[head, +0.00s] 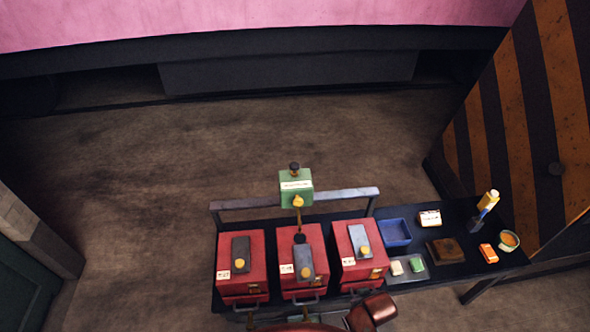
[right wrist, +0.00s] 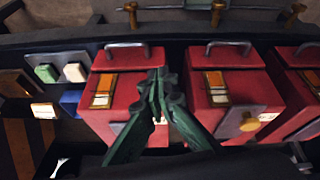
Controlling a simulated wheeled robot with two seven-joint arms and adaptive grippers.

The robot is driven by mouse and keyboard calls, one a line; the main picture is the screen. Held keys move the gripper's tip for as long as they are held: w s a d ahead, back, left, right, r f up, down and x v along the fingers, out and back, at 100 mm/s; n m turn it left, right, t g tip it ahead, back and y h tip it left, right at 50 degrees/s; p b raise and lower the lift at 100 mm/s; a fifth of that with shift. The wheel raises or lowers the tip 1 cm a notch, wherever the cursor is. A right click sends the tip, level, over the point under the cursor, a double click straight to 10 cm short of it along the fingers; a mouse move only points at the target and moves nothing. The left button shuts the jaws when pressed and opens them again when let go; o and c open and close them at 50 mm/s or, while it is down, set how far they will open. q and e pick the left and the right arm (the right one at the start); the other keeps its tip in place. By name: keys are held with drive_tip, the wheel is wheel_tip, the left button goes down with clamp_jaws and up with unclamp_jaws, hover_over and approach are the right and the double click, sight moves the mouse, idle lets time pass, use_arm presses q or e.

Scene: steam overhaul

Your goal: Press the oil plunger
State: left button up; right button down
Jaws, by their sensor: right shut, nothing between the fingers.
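A green oiler box (head: 296,188) with a pale label stands on the rail behind the middle red box. A dark round plunger knob (head: 294,167) sticks up from its top. A brass spout below it leads down toward a small black round piece (head: 299,238) at the middle red box. My right gripper (right wrist: 162,76) has its dark green fingers shut with nothing between them. In the right wrist view it lies over the red boxes; the oiler cannot be made out there. In the head view the right fingers are not visible. My left gripper is in neither view.
Three red boxes, left (head: 241,262), middle (head: 301,262) and right (head: 358,252), stand in a row on a dark bench (head: 465,268). To the right are a blue tray (head: 396,233), a brown block (head: 445,250), a yellow-topped bottle (head: 487,203) and a bowl (head: 509,241).

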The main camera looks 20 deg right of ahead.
drive_tip(key=s+a+f+n+g+b, duration=0.1)
drive_tip(key=s+f+b, duration=0.25)
drive_tip(key=f, duration=1.35)
drive_tip(key=s+a+f+g+b, duration=0.1)
drive_tip(key=s+f+b, duration=0.3)
drive_tip(key=f, duration=1.4)
use_arm(q)
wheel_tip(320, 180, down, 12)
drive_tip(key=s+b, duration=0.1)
drive_tip(key=b, duration=0.3)
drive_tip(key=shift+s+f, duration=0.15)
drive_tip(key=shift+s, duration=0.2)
use_arm(e)
drive_tip(key=s+f+g+y, duration=0.1)
drive_tip(key=s+f, duration=1.8)
drive_tip(key=shift+d+f+n, duration=0.2)
drive_tip(key=shift+f+n, duration=0.05)
drive_tip(key=shift+n, duration=0.05)
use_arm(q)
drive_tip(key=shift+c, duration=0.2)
